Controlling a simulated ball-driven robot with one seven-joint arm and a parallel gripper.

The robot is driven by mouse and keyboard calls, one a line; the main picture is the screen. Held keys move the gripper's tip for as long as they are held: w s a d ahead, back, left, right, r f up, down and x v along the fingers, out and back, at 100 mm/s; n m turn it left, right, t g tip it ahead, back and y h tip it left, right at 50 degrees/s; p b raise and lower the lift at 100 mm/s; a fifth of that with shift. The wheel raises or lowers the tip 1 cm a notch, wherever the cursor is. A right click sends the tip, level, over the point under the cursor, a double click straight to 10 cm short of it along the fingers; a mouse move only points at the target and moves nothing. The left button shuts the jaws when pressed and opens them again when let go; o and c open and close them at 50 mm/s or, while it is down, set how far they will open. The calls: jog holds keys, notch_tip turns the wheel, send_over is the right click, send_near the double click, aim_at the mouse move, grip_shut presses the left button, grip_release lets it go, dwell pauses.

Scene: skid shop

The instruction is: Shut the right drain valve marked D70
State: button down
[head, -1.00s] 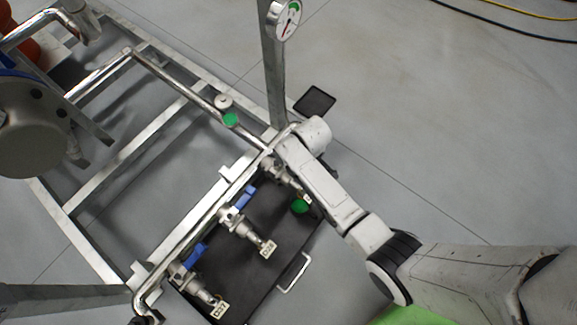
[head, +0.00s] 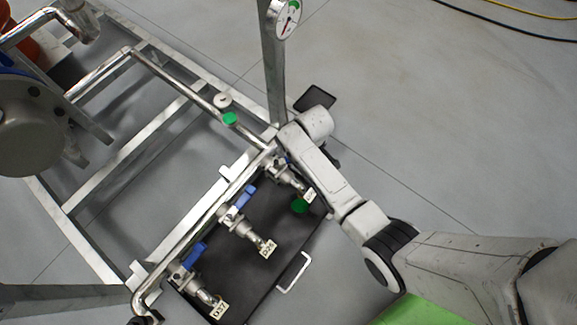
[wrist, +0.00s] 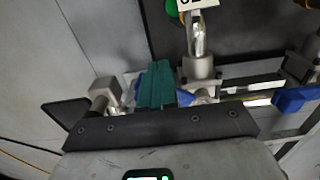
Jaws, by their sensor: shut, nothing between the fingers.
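Three drain valves stand in a row along the skid's front pipe. The far-right valve (head: 280,168) is beside my arm; its tag (head: 309,195) is too small to read. In the wrist view that valve's outlet body (wrist: 203,68) shows just right of my fingers, with its tag (wrist: 198,4) cut off at the top edge. Its handle is mostly hidden. My gripper (wrist: 157,82) has teal fingers, closed together and empty, close beside the valve. In the head view my arm hides the fingers.
The middle valve (head: 240,222) and left valve (head: 196,280) have blue handles. A black tray (head: 235,277) with a metal handle (head: 294,272) lies below. A green knob (head: 299,206) sits near the right outlet. A gauge post (head: 274,75) rises behind.

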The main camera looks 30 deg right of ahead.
jog(key=shift+w+d+b, duration=0.4)
jog(key=shift+w+d, duration=0.2)
jog(key=shift+w, duration=0.35)
jog(key=shift+w, duration=0.1)
jog(key=shift+w+d+b, duration=0.2)
jog(key=shift+w+b, duration=0.1)
jog(key=shift+w, duration=0.2)
jog(key=shift+w+d+b, duration=0.15)
jog(key=shift+w+b, duration=0.1)
jog(key=shift+w, duration=0.2)
jog(key=shift+w, duration=0.45)
